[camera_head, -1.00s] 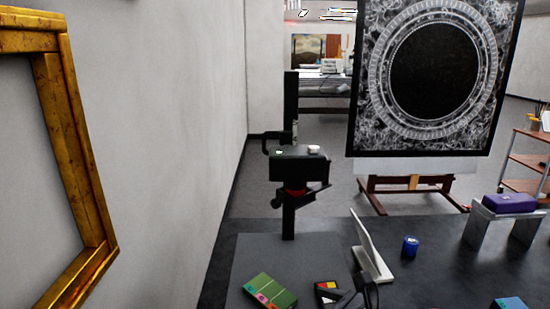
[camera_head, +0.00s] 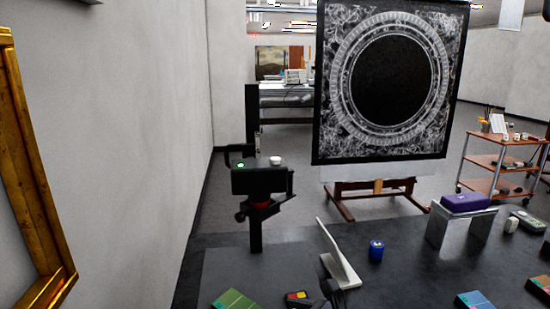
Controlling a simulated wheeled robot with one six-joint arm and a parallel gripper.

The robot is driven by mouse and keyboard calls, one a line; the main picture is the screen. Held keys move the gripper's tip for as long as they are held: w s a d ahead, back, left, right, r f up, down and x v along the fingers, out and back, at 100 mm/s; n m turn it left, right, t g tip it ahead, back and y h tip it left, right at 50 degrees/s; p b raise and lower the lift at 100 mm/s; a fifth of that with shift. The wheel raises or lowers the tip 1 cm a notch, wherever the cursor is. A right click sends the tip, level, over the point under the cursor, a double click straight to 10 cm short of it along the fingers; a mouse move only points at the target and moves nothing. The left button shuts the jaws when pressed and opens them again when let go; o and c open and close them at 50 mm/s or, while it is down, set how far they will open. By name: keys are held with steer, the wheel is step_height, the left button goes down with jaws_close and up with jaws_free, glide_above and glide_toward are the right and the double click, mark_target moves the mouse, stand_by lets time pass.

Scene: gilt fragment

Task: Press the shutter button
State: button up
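A black camera-like box (camera_head: 260,180) sits on a dark upright stand (camera_head: 256,236) at the left back of the dark table. On its top are a pale round knob (camera_head: 276,160) at the right and a small glowing green spot (camera_head: 240,165) at the left. I cannot tell for certain which of them is the shutter button. A red ring shows under the box. My gripper is not clearly visible in this view, and nothing is seen touching the box.
A white tilted panel (camera_head: 338,256), a blue jar (camera_head: 376,250) and a purple block on a grey bench (camera_head: 440,226) stand right of the box. A green case (camera_head: 236,300) lies in front. A gilt frame (camera_head: 32,170) hangs at left. A large dark picture (camera_head: 330,110) stands behind.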

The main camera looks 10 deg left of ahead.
jaws_close()
stand_by(0.8)
stand_by(0.7)
